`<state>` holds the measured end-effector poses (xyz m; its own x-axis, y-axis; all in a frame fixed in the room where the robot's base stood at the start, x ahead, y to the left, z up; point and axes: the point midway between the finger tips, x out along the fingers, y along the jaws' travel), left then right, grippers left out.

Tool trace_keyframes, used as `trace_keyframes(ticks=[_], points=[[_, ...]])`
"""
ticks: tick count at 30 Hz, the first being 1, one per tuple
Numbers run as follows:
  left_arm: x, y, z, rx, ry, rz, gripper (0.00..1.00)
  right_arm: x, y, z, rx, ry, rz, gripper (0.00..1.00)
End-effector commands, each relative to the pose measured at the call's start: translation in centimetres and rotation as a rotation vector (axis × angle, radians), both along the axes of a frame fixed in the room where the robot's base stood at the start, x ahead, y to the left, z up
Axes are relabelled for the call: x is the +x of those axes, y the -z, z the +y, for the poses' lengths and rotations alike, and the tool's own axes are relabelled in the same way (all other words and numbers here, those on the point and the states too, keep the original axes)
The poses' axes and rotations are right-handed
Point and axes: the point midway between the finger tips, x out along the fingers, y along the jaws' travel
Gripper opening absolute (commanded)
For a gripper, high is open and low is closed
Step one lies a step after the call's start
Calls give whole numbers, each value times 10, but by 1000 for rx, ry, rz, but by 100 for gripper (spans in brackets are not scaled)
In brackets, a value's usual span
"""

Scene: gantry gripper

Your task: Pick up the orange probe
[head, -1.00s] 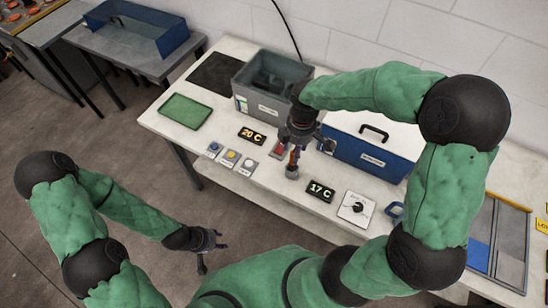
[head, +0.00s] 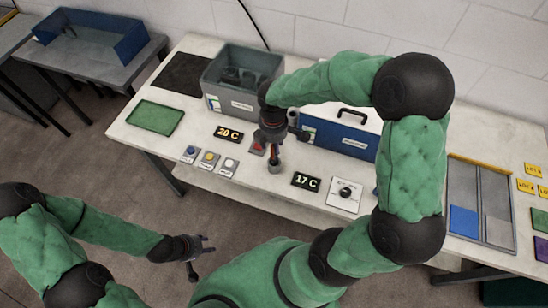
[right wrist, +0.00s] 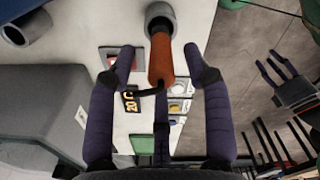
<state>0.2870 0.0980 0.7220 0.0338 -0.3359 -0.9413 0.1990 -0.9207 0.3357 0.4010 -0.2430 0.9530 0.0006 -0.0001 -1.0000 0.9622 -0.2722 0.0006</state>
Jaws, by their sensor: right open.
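The orange probe (right wrist: 161,62) stands in a round grey holder (right wrist: 160,14) in the right wrist view, with a dark cable at its lower end. In the head view it shows as a small orange strip (head: 275,153) above the holder (head: 275,168). My right gripper (right wrist: 159,57) is open, its dark fingers spread on both sides of the probe; in the wrist view gaps show between the fingers and the probe. In the head view this gripper (head: 274,146) hangs over the holder. My left gripper (head: 203,259) is open and empty, in front of the table.
A 17 C display (head: 305,180) and a dial box (head: 345,192) lie right of the holder. Button boxes (head: 208,159) and a 20 C display (head: 229,133) lie left. A grey bin (head: 215,87) and blue cooler (head: 340,136) stand behind. A green tray (head: 155,117) lies far left.

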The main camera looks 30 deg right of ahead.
Motion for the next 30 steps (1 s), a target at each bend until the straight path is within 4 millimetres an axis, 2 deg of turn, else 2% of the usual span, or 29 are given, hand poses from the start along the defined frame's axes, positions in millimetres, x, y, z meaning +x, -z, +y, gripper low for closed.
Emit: trace_keyframes(ticks=[1, 6, 14, 19, 20, 30], points=[[0, 6, 0, 0, 0, 0, 40, -2, 11, 0, 0, 1, 3, 51], [0, 12, 0, 0, 0, 0, 40, -3, 32, 0, 0, 0, 3, 51], [0, 12, 0, 0, 0, 0, 40, -2, 34, 0, 0, 0, 0, 51], [0, 12, 0, 0, 0, 0, 40, -2, 34, 0, 0, 0, 1, 3], [0, 12, 0, 0, 0, 0, 40, -2, 34, 0, 0, 0, 1, 0], [0, 12, 0, 0, 0, 0, 40, -2, 33, 0, 0, 0, 1, 0]])
